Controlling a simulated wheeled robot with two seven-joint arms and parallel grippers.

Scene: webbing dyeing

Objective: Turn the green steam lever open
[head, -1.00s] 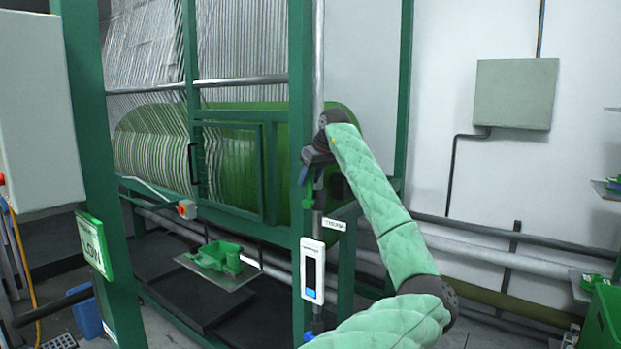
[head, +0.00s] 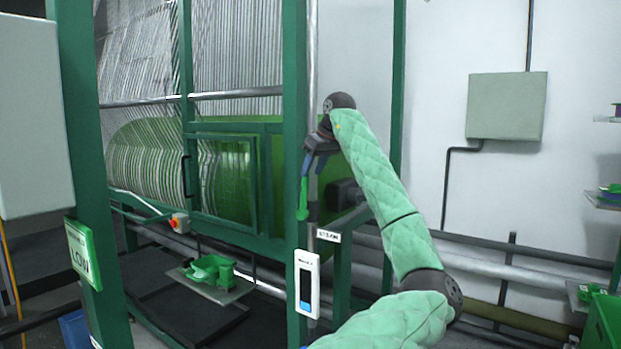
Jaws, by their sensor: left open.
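The green steam lever (head: 303,199) hangs down along the right side of the green post, above the white STEAM label (head: 328,236). My left gripper (head: 312,168) is just above the lever, pointing down with its dark blue fingers apart. It is open, with nothing seen held in it. The fingertips are close to the top of the lever; whether they touch it I cannot tell. The lever's pivot is not clearly visible. My right gripper is not in view.
A white gauge panel (head: 307,283) is on the post below the label. The green machine frame (head: 294,120) stands close beside my gripper, with a vertical steel pipe (head: 312,60) behind. A small tray with a green part (head: 212,270) sits lower left. Open wall lies right.

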